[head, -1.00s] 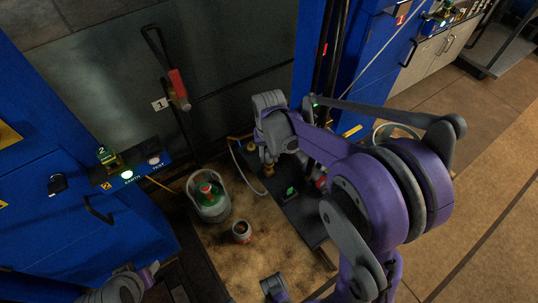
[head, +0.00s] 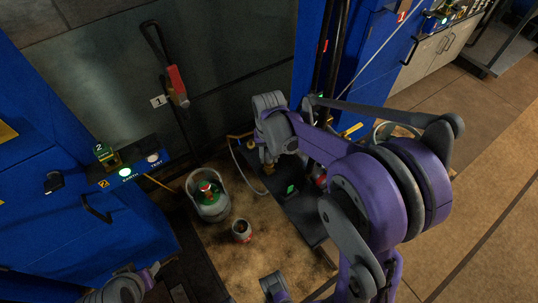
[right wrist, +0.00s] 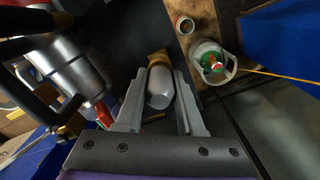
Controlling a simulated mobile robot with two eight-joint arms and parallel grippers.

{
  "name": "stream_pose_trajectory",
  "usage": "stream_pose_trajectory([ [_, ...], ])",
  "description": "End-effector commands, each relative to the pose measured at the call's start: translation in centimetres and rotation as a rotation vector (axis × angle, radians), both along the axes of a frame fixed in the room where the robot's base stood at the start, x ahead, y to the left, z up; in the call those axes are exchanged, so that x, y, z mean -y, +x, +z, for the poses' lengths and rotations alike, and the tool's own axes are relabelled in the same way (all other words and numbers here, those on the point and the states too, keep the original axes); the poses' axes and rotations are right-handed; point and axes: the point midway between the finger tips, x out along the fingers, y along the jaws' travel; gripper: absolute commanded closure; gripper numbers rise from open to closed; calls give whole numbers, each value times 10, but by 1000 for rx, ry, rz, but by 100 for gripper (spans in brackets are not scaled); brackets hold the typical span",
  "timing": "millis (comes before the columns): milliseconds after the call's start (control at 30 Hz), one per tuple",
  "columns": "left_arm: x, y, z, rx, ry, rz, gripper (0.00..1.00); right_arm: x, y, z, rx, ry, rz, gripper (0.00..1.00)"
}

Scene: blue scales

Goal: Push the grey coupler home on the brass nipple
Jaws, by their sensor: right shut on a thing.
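The grey coupler (right wrist: 160,92) is a smooth pale cylinder between the two fingers of my right gripper (right wrist: 158,78) in the right wrist view. The fingers are shut on it. The brass nipple (right wrist: 159,60) shows just beyond its far end, in line with it; I cannot tell how far the coupler sits over it. In the head view my right gripper (head: 270,155) is over the dark plate, and my own wrist hides most of the coupler.
A grey container with a green, red-topped bottle (head: 208,198) and a small open can (head: 241,231) stand on the tan board left of the dark plate (head: 305,215). A thin hose (head: 238,165) loops beside my gripper. Blue cabinets (head: 60,150) stand left and behind.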

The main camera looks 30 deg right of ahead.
Motion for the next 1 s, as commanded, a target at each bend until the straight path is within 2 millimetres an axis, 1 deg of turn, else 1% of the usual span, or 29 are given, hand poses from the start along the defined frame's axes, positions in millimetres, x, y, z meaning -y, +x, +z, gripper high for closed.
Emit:
stream_pose_trajectory([
  [300, 0, -1, -7, -3, 0, 0, 50, 0, 0, -9, 0, 0, 0, 100],
  [333, 0, -1, -7, -2, 0, 0, 50, 0, 0, -9, 0, 0, 0, 59],
  [467, 0, -1, -6, -2, 0, 0, 50, 0, 0, -8, 0, 0, 0, 36],
  [500, 0, -1, -6, -2, 0, 0, 50, 0, 0, -8, 0, 0, 0, 29],
  [833, 0, -1, -6, -2, 0, 0, 50, 0, 0, -6, 0, 0, 0, 28],
  [933, 0, -1, -5, -2, 0, 0, 50, 0, 0, 3, 0, 0, 0, 28],
  [1000, 0, 0, -3, -1, 0, 0, 50, 0, 0, 15, 0, 0, 0, 28],
])
